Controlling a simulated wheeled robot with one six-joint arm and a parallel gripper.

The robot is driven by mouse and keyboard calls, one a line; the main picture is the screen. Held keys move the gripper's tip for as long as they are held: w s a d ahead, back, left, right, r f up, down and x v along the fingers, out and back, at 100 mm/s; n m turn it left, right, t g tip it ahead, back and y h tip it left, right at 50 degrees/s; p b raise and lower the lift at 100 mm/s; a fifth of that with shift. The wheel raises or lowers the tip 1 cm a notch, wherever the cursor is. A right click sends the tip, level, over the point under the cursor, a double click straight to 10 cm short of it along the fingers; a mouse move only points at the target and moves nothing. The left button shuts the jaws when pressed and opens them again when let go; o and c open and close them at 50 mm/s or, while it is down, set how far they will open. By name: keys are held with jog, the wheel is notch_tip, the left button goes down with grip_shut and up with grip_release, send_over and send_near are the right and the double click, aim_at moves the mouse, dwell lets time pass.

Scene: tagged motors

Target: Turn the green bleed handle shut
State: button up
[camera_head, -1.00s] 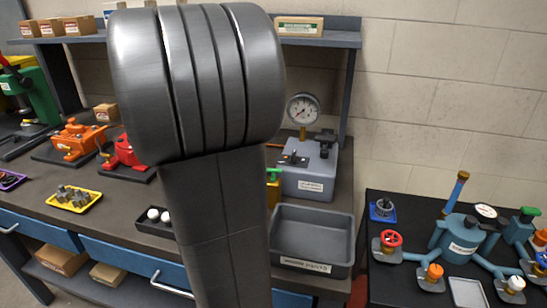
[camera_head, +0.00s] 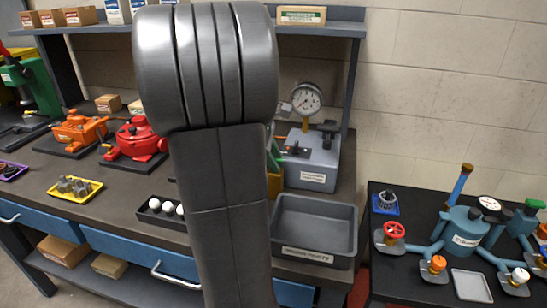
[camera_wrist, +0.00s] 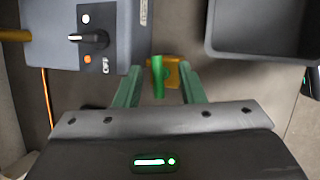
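The green bleed handle (camera_wrist: 158,76) stands on a yellow valve block (camera_wrist: 173,74) in the wrist view. My gripper (camera_wrist: 160,70) is open, with one green finger on each side of the handle. Gaps show between the handle and both fingers. I cannot tell how deep the fingertips reach. In the head view my arm covers most of this spot. Only an edge of the yellow block (camera_head: 274,186) shows beside it.
A grey pump box (camera_head: 312,170) with a gauge (camera_head: 306,99) and an OFF-marked knob (camera_wrist: 88,37) stands close by. A grey tray (camera_head: 318,257) lies to the right. A blue manifold (camera_head: 466,228) is on the black table at right.

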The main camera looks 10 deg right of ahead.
grip_shut()
jog(key=shift+r+m+g+p, duration=0.3)
jog(key=shift+m+p, duration=0.2)
jog(key=shift+p, duration=0.55)
jog(key=shift+f+m+p, duration=0.25)
jog(key=shift+m+p, duration=0.1)
jog(key=shift+m, duration=0.05)
grip_release()
jog(key=v, duration=1.3)
jog(key=shift+w+a+r+p, duration=0.15)
jog(key=shift+a+r+p, duration=0.05)
jog(key=shift+r+p, duration=0.2)
jog(key=shift+f, duration=0.15)
